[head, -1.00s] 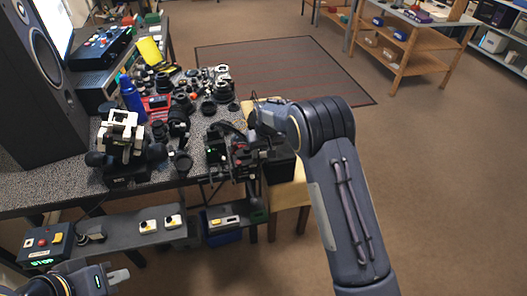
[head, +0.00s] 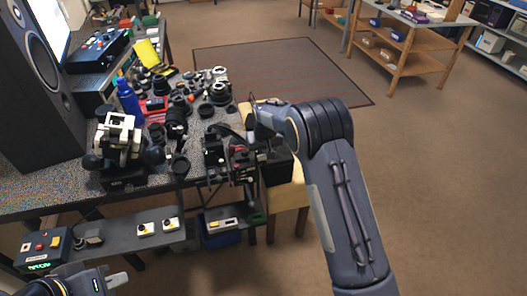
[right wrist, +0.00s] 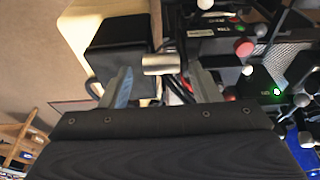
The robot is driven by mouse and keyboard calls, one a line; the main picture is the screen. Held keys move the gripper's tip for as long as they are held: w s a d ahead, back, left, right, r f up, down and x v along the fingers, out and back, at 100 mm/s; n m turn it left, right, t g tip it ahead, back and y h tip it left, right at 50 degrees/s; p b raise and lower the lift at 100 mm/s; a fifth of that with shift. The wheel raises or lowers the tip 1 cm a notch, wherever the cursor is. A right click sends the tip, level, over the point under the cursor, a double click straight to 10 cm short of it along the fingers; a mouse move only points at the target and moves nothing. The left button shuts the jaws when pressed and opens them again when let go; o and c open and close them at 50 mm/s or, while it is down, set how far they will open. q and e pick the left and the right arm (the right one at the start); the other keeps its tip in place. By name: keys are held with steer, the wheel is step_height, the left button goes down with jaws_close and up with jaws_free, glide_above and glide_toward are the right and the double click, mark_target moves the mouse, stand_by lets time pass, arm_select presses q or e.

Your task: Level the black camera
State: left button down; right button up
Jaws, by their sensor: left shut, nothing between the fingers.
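A dark camera-like unit (head: 213,150) with a small green light stands at the table's front right edge; I cannot tell for sure that it is the black camera. My right gripper (right wrist: 160,70) is open in the right wrist view. A short silver cylinder (right wrist: 161,64) shows between its fingertips, with visible gaps on both sides. A black box (right wrist: 115,48) is beside the cylinder. My left gripper (head: 117,281) is shut and empty at the lower left, away from the table top.
The speckled table (head: 45,190) holds a white-and-black device (head: 120,135), a blue bottle (head: 130,100) and many lenses. A speaker (head: 38,80) stands at left. A lower shelf (head: 110,246) holds small switch boxes. A lit control box (head: 42,248) is at lower left. Floor at right is clear.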

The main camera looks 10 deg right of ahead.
steer(key=b+v, duration=0.1)
steer(key=v, duration=0.6)
steer(key=shift+r, duration=0.35)
steer(key=shift+s+d, duration=0.1)
steer(key=shift+s, duration=0.05)
steer(key=s+d+r+m+y, duration=0.1)
steer(key=s+d+r, duration=0.1)
steer(key=s+r, duration=0.35)
steer(key=s+d+r+t+y, duration=0.1)
steer(key=s+d+r, duration=0.15)
steer(key=s, duration=0.55)
steer(key=s+d+r+m+y, duration=0.1)
steer(key=s+d+r+y, duration=0.2)
steer(key=s, duration=0.4)
steer(key=s+a+f+t, duration=0.1)
steer(key=s, duration=0.8)
steer(key=s+a+h, duration=0.1)
steer(key=s+a, duration=0.1)
steer(key=s, duration=0.8)
steer(key=shift+f+t, duration=0.4)
steer(key=shift+s, duration=0.1)
